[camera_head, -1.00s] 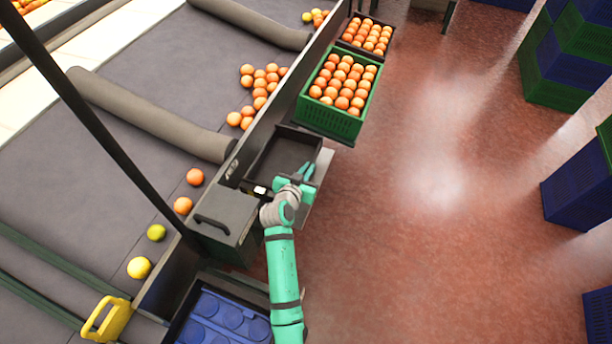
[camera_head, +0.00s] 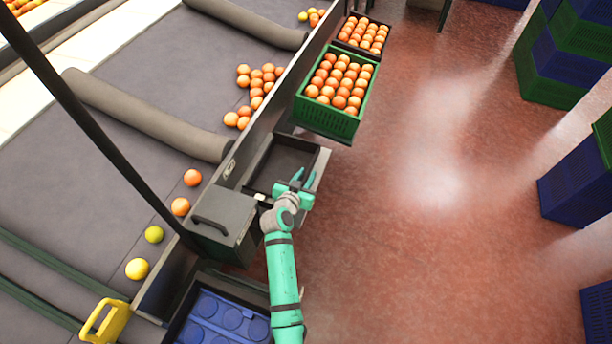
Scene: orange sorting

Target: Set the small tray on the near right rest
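The small tray (camera_head: 282,158) is a dark, shallow, empty box beside the conveyor's side wall, just nearer than the green orange crate. My gripper (camera_head: 303,178) is at the tray's right wall, with one teal finger on the inner side and one on the outer side. It looks shut on that wall, though the contact is small in view. A pale grey plate (camera_head: 322,166) shows at the tray's right edge, mostly covered by it. I cannot tell whether the tray rests on this plate or hangs just above it.
A green crate (camera_head: 302,108) full of oranges stands just beyond the tray, with a dark orange-filled tray behind it. A grey box (camera_head: 222,216) with a handle and a blue insert (camera_head: 225,318) lie nearer. Open red floor (camera_head: 430,220) lies to the right.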

